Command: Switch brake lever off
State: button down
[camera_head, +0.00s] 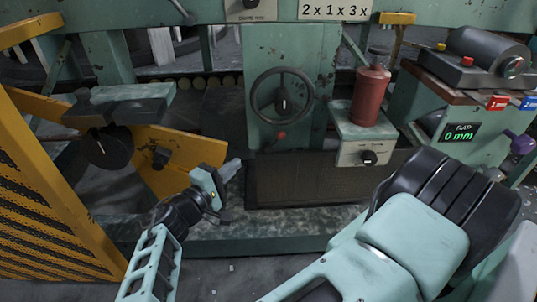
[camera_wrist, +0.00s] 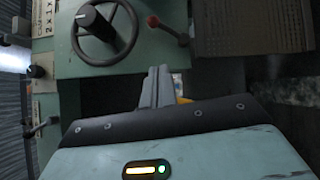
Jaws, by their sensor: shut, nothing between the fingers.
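No label reading "brake" is legible. A small red-knobbed lever (camera_head: 281,135) sits on the green machine column, just below the black handwheel (camera_head: 283,95). In the wrist view the same lever (camera_wrist: 182,38) shows as a red ball on a dark arm, beside the handwheel (camera_wrist: 97,22). My gripper (camera_head: 231,169) is shut and empty, to the left of and lower than the lever, apart from it. In the wrist view my gripper's fingers (camera_wrist: 157,85) are together, below the red knob in the picture and not touching it.
A dark box (camera_head: 300,180) lies below the column. Yellow guards (camera_head: 185,150) stand at left. A "GAP 0 mm" display (camera_head: 459,133) is at right.

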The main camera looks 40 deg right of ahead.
jog(key=shift+w+a+r, duration=0.1)
jog(key=shift+w+a, duration=0.05)
jog(key=shift+a, duration=0.15)
jog(key=shift+d, duration=0.15)
jog(key=b, duration=0.4)
send_near(274, 142)
jog(key=w+d+r, duration=0.2)
jog(key=w+d, duration=0.1)
jog(key=w, duration=0.1)
jog(key=shift+s+d+r+b, duration=0.1)
jog(key=shift+s+d+b, duration=0.35)
jog(key=shift+d, duration=0.45)
jog(key=shift+s+d+r+b, duration=0.1)
jog(key=shift+s+d+b, duration=0.15)
jog(key=shift+s+d, duration=0.45)
jog(key=shift+w+d, duration=0.2)
